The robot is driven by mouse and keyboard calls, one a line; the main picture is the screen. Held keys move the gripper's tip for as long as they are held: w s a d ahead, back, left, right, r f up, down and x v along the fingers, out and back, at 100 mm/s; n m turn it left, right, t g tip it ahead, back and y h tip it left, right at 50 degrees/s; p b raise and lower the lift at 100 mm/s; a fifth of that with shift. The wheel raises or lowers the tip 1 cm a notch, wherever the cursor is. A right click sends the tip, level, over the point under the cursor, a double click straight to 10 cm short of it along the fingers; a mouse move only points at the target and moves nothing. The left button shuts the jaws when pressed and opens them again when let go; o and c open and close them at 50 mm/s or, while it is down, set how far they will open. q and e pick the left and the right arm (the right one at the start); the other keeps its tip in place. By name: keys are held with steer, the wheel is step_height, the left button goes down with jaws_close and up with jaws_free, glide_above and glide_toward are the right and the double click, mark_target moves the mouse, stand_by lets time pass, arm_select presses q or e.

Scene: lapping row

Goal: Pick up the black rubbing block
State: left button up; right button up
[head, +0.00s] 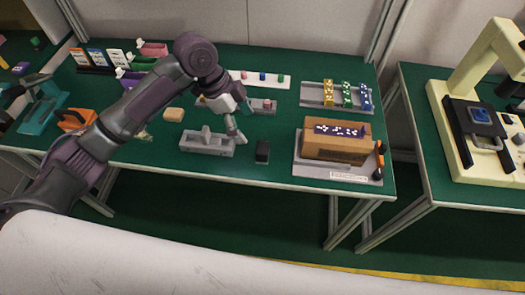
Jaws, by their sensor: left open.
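The black rubbing block (262,151) stands on the green bench top (227,174) near its front edge. It is between a grey fixture (207,144) on its left and the cardboard box on its right. My left gripper (241,126) is open, above and a little to the left of the block. Its jaws are apart from the block and hold nothing that I can see. My right gripper is not in view.
A cardboard box (334,149) sits on a grey plate at right, with an orange-and-black tool (379,160) beside it. A tray of coloured pieces (316,95) is behind. A tan block (173,114) lies at left. A cream machine (465,125) stands on the right bench.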

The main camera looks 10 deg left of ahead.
mark_target(261, 147)
arm_select(q)
steer(key=x, duration=1.1)
steer(key=p+x, duration=0.1)
steer(key=x, duration=0.1)
steer(key=shift+w+a, duration=0.1)
steer(key=shift+w, duration=0.3)
steer(key=c, duration=1.3)
